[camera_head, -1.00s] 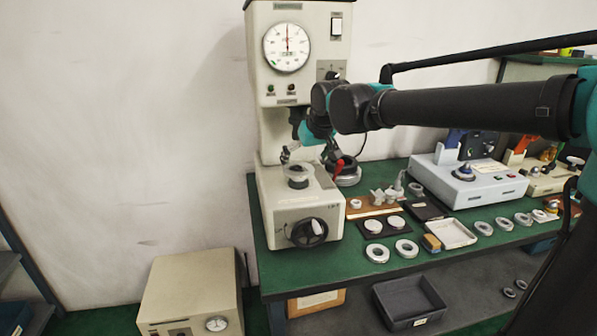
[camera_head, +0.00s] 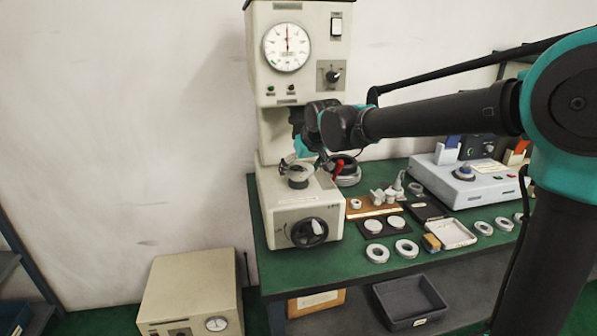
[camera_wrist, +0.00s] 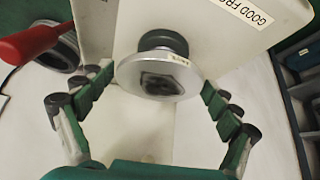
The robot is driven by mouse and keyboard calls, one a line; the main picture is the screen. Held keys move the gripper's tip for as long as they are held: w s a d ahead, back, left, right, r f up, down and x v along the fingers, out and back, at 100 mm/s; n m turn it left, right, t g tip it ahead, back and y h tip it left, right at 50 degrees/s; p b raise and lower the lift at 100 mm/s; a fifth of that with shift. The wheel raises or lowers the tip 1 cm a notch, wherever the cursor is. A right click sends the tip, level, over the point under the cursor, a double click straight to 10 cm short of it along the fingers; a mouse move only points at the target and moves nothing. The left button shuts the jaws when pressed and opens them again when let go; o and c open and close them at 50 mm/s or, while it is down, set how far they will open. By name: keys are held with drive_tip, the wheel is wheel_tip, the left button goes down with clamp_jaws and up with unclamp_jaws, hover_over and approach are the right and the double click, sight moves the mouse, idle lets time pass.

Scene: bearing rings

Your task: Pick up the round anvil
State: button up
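The round anvil (camera_wrist: 158,78) is a pale metal disc on a dark stem, with a dark patch in the middle of its face. In the head view the anvil (camera_head: 298,171) stands on top of the press's cream base, under the press head. My gripper (camera_wrist: 157,84) is open, with one green-padded finger on each side of the disc. The gaps at the disc's edges look small, and I cannot tell whether either finger touches. In the head view my gripper (camera_head: 301,162) is at the anvil and partly hides it.
The press (camera_head: 300,95) with its dial rises close behind my gripper. A red-handled item (camera_wrist: 35,42) is near the left finger. Several rings (camera_head: 406,248), two pale discs on a dark pad (camera_head: 385,233) and a white tray (camera_head: 450,233) lie on the green bench (camera_head: 345,272).

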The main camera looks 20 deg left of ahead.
drive_tip(key=c, duration=1.2)
drive_tip(key=shift+r, duration=0.1)
